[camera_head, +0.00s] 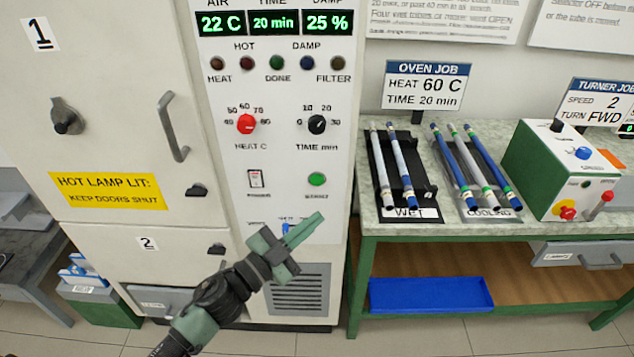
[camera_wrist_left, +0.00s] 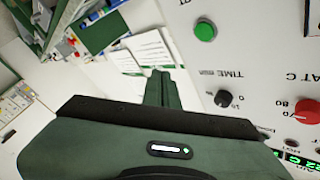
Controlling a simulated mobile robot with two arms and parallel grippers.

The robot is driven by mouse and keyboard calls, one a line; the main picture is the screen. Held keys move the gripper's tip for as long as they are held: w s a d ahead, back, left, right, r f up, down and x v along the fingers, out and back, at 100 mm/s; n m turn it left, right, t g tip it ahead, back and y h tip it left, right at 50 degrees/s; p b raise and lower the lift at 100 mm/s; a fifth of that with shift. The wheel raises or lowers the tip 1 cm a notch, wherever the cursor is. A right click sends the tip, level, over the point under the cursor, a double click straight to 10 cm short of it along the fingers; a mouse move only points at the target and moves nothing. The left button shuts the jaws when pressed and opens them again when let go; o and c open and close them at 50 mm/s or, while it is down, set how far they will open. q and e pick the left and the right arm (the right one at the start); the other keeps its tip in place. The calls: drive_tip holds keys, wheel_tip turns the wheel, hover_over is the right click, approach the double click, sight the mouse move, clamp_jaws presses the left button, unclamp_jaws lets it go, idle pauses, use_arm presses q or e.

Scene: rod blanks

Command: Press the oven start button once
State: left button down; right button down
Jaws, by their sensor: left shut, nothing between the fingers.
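The oven start button (camera_head: 317,179) is a round green button low on the white control panel, right of the power rocker switch (camera_head: 256,179). It also shows in the left wrist view (camera_wrist_left: 205,31), upper right. My left gripper (camera_head: 318,219) is shut and empty. In the head view its tips appear just below the button, in front of the panel. In the left wrist view the fingers (camera_wrist_left: 158,88) lie left of the button, with a visible gap in the picture. My right gripper is not in view.
Above are the red heat knob (camera_head: 246,124), black time knob (camera_head: 317,124) and displays (camera_head: 275,22). A blue control (camera_head: 290,228) is partly hidden behind my gripper. To the right, a bench (camera_head: 400,229) holds rods on racks and a green-white turner box (camera_head: 560,170).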

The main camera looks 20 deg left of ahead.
sight(317, 180)
use_arm(q)
drive_tip(key=shift+w+a+b, duration=0.25)
drive_tip(key=shift+w+a, duration=0.15)
drive_tip(key=shift+w, duration=1)
drive_tip(key=shift+w+a+b, duration=0.25)
drive_tip(key=shift+w+a, duration=0.2)
drive_tip(key=shift+w, duration=1)
drive_tip(key=shift+w+a+b, duration=0.25)
drive_tip(key=shift+w+a, duration=0.15)
drive_tip(key=shift+w, duration=1)
drive_tip(key=shift+w+a, duration=0.15)
drive_tip(key=shift+w, duration=0.25)
drive_tip(key=shift+w+a, duration=0.1)
drive_tip(key=shift+w, duration=0.25)
drive_tip(key=shift+s, duration=0.1)
drive_tip(key=shift+s+d+p, duration=0.25)
drive_tip(key=shift+s+p, duration=0.15)
drive_tip(key=shift+s, duration=0.25)
